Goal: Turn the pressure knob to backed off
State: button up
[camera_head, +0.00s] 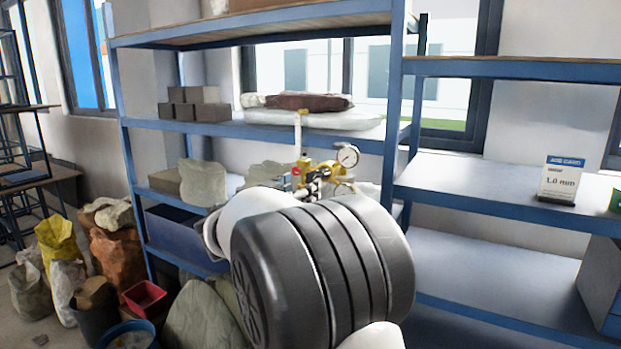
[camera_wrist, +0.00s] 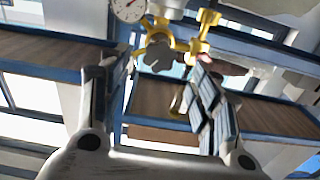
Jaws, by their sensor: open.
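The brass pressure regulator (camera_head: 325,168) stands in front of the blue shelf, with a round white gauge (camera_head: 347,156) on its right; a second gauge (camera_head: 343,188) shows lower, partly covered by my arm. In the wrist view the brass body (camera_wrist: 160,27) and a gauge (camera_wrist: 129,8) are at the top. A grey lobed knob (camera_wrist: 159,55) sits below the brass body, ahead of the gap between my fingers. My gripper (camera_wrist: 152,75) is open, with nothing seen between its fingers. I cannot tell the knob's setting or whether a finger touches it. My arm hides most of the gripper in the head view.
Blue shelving (camera_head: 255,128) stands behind the regulator, holding grey boxes (camera_head: 195,103) and bags. A brass valve stem (camera_wrist: 207,30) stands right of the knob. Sacks and bins (camera_head: 145,298) crowd the floor at left. A label card (camera_head: 562,180) stands on the right shelf.

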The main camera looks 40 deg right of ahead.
aim_at(312, 180)
jog(key=x, duration=0.8)
jog(key=shift+p, duration=0.4)
jog(key=c, duration=1.1)
